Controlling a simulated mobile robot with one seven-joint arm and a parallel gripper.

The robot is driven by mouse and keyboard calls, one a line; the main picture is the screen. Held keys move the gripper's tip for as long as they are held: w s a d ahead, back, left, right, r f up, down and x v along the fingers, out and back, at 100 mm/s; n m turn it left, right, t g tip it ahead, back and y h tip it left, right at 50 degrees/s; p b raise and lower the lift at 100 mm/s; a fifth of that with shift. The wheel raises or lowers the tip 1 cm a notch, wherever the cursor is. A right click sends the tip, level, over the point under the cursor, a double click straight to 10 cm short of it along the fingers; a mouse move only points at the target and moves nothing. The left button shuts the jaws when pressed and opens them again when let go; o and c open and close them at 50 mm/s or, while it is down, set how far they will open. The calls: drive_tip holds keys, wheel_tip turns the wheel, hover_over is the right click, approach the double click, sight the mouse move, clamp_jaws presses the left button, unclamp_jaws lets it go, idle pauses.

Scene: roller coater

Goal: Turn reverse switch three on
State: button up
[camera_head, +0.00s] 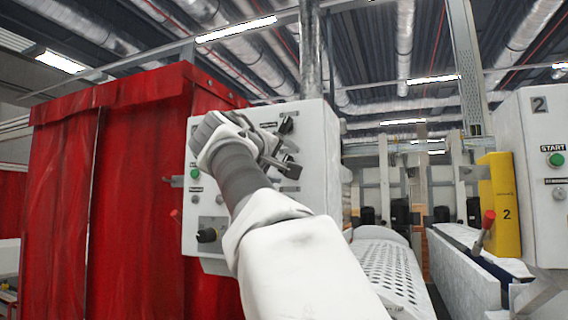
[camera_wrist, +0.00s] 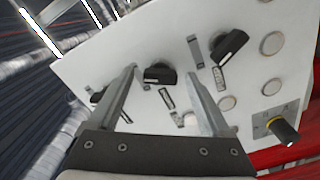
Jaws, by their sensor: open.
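A light grey control panel (camera_head: 312,150) stands ahead, and my arm covers much of its face in the head view. In the wrist view, its face (camera_wrist: 130,50) carries several black rotary switches with small label plates. One black switch (camera_wrist: 160,74) lies between my fingertips in the picture; I cannot tell whether they touch it. Another black switch (camera_wrist: 229,46) is to the upper right, and a third (camera_wrist: 97,96) is partly hidden behind the left finger. The labels are unreadable, so I cannot tell which is number three. My gripper (camera_wrist: 163,78) is open and empty, close to the panel.
A knob (camera_wrist: 285,130) on a grey plate sticks out at the wrist view's lower right. A red curtain (camera_head: 110,180) hangs left of the panel. On the right are a cabinet marked 2 (camera_head: 530,190), a yellow guard (camera_head: 500,205) and a red-handled lever (camera_head: 485,228).

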drive_tip(key=shift+s, duration=0.1)
drive_tip(key=b+v, duration=0.5)
drive_tip(key=v, duration=1.2)
drive_tip(key=shift+b, duration=0.35)
drive_tip(key=w+d+f+g+y, duration=0.1)
drive_tip(key=w+d+f+g, duration=0.15)
drive_tip(key=d+f, duration=0.65)
drive_tip(key=w+d+f+g+y, duration=0.2)
drive_tip(key=d+f+g, duration=0.2)
drive_tip(key=d+f, duration=0.5)
drive_tip(key=s+d+f+m+g+y, duration=0.1)
drive_tip(key=s+f+m, duration=0.1)
drive_tip(key=s+f, duration=0.5)
drive_tip(key=s+d+f+m+g+y, duration=0.1)
drive_tip(key=s+f, duration=0.6)
drive_tip(key=f, duration=0.9)
drive_tip(key=s+d+f+m+g+y, duration=0.1)
drive_tip(key=s+d+f+m+g, duration=0.1)
drive_tip(key=s+f, duration=0.5)
wheel_tip(320, 180, down, 5)
drive_tip(key=m+g, duration=0.1)
drive_tip(key=m, duration=0.1)
drive_tip(key=shift+s+d+r+m, duration=0.2)
drive_tip(key=shift+s+m, duration=0.1)
drive_tip(key=shift+m, duration=0.1)
